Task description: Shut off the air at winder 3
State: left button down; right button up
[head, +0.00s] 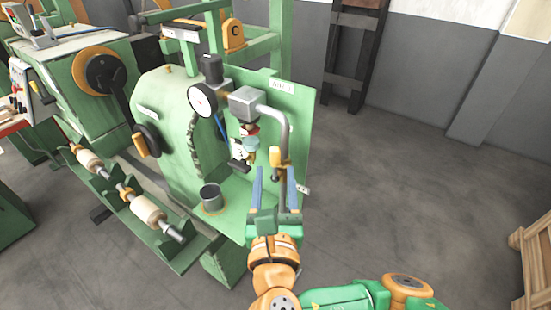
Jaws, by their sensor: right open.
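A green winder (178,105) fills the middle of the head view, with an upright green panel (296,115) at its right. A grey air pipe (283,125) bends down the panel from a grey box (248,102). A yellow valve handle (275,156) sits at the pipe's lower part. A small white label (282,87) is on the panel; its lettering is too small to read surely. My right gripper (275,172) is open, its two blue fingers pointing up at the yellow handle, just below it in the picture. Contact cannot be told. My left gripper is out of view.
Rollers (148,210) lie along the winder's front. A wooden crate (535,265) stands at the far right. The grey floor (420,190) between is clear.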

aim_at(275, 160)
jog(key=w, duration=0.3)
jog(key=shift+w+d, duration=0.15)
jog(key=shift+w+f+p, duration=0.15)
jog(key=shift+w+p, duration=0.15)
jog(key=shift+w, duration=0.15)
jog(key=shift+s, duration=0.15)
jog(key=shift+c, duration=0.6)
grip_shut()
